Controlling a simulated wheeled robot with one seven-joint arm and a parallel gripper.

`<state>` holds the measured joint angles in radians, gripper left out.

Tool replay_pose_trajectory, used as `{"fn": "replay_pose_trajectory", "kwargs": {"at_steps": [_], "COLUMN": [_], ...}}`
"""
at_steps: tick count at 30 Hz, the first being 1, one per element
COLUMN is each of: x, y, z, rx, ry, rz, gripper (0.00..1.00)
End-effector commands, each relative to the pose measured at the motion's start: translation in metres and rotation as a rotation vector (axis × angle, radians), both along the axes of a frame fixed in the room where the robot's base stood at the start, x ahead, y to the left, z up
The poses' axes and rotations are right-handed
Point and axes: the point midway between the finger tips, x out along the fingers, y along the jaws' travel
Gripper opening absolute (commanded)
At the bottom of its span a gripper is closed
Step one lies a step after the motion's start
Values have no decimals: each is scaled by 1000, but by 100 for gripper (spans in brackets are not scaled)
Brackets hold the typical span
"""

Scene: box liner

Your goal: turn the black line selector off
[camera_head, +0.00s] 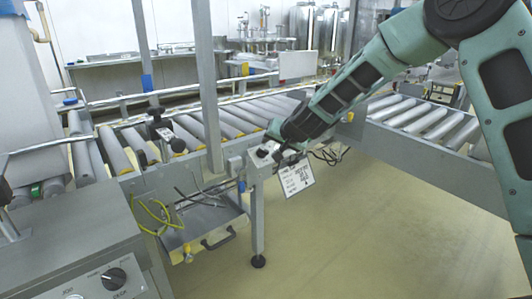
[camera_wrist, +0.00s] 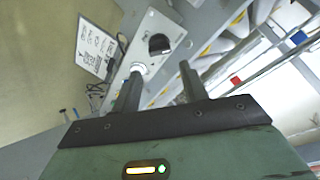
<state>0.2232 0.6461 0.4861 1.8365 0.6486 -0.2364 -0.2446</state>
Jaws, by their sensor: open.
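A black rotary selector (camera_wrist: 158,44) sits on the sloped top of a small grey control box (camera_wrist: 178,32) in the wrist view. The left fingertip is close to a pale round button (camera_wrist: 138,68). The selector's exact pointer direction cannot be told.
A printed white sign (camera_head: 296,177) hangs beside the box. Roller conveyors (camera_head: 200,130) run behind it. Another black knob (camera_head: 114,279) is on a grey cabinet at the lower left. An open tray (camera_head: 205,222) sits under the conveyor. The floor at the front right is clear.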

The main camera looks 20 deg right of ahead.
Motion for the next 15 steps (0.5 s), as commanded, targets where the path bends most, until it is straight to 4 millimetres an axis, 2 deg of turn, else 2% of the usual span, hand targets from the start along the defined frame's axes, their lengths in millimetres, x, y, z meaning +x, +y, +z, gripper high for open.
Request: {"fn": "replay_pose_trajectory", "kwargs": {"at_steps": [1,6,15], "x": [9,33,57], "y": [3,8,13], "z": [-10,-30,-47], "rx": [0,0,-1], "ry": [1,1,0], "rz": [0,0,1], "gripper": [44,44,44]}}
